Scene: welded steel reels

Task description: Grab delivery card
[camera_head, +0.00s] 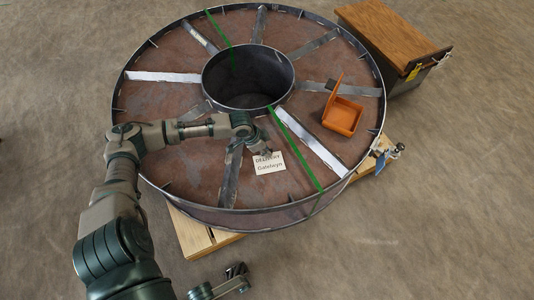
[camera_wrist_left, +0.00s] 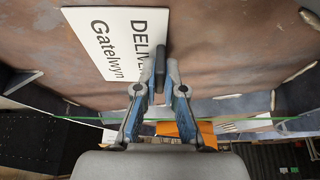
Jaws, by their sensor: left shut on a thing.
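The delivery card (camera_head: 269,164) is a white card with black print, "DELIVERY" and "Gatelwyn". It is at the near part of the reel's brown face. My left gripper (camera_head: 264,150) is at the card's upper edge. In the left wrist view the card (camera_wrist_left: 112,45) lies left of the fingers, and my left gripper (camera_wrist_left: 160,75) is shut on its edge. The fingers hide a few letters. Another jointed part, seemingly my right gripper (camera_head: 236,270), shows small at the bottom of the head view; its jaws are unclear.
The large steel reel (camera_head: 190,78) has a raised rim, spokes, a hollow hub (camera_head: 248,78) and green straps (camera_head: 300,150). An open orange box (camera_head: 342,115) sits on it. A wooden pallet (camera_head: 195,236) lies beneath. A wood-topped crate (camera_head: 390,35) stands behind right.

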